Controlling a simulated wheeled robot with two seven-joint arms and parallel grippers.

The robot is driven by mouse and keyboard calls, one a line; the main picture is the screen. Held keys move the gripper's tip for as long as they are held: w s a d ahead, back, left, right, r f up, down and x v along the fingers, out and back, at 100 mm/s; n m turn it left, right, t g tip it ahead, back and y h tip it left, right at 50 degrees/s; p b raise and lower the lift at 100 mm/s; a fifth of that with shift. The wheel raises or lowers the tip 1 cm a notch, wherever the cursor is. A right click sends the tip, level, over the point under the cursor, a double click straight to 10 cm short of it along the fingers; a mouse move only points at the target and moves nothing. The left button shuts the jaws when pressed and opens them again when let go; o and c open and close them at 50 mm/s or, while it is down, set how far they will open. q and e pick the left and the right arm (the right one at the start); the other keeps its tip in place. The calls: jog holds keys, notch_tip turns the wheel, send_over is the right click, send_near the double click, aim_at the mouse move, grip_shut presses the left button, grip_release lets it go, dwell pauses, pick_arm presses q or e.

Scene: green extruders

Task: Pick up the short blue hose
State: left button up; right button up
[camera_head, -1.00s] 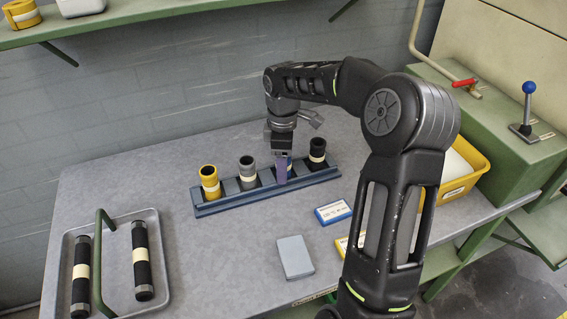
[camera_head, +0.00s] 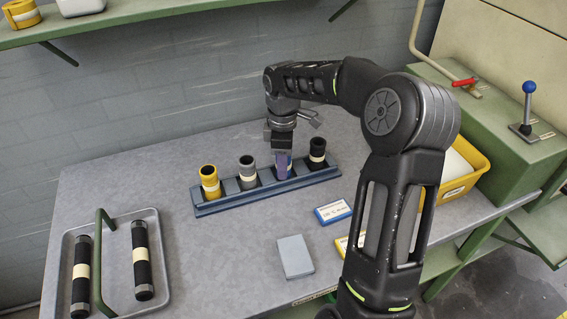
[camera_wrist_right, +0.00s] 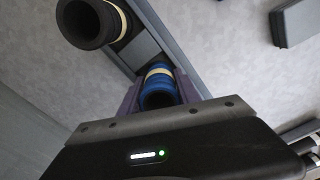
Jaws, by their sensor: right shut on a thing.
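The short blue hose (camera_wrist_right: 158,90) has a cream band and stands upright in the blue-grey rack (camera_head: 215,207). In the head view only a small part of the hose (camera_head: 289,162) shows behind the gripper. My right gripper (camera_head: 283,165) points down over the rack, its purple fingers (camera_wrist_right: 128,100) on either side of the hose and shut on it. The hose's lower end still appears to be at rack level; whether it touches the slot floor is hidden. My left gripper is not in view.
The rack also holds yellow (camera_head: 209,182), grey (camera_head: 247,172) and black (camera_head: 317,153) hoses close by. A tray (camera_head: 160,225) with two long black hoses is at left. Blue (camera_head: 333,212) and grey (camera_head: 295,257) boxes lie in front. A yellow bin (camera_head: 482,165) is at right.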

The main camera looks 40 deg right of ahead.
grip_shut()
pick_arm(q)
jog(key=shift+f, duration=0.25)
pick_arm(e)
notch_tip(320, 180, up, 10)
dwell(0.7)
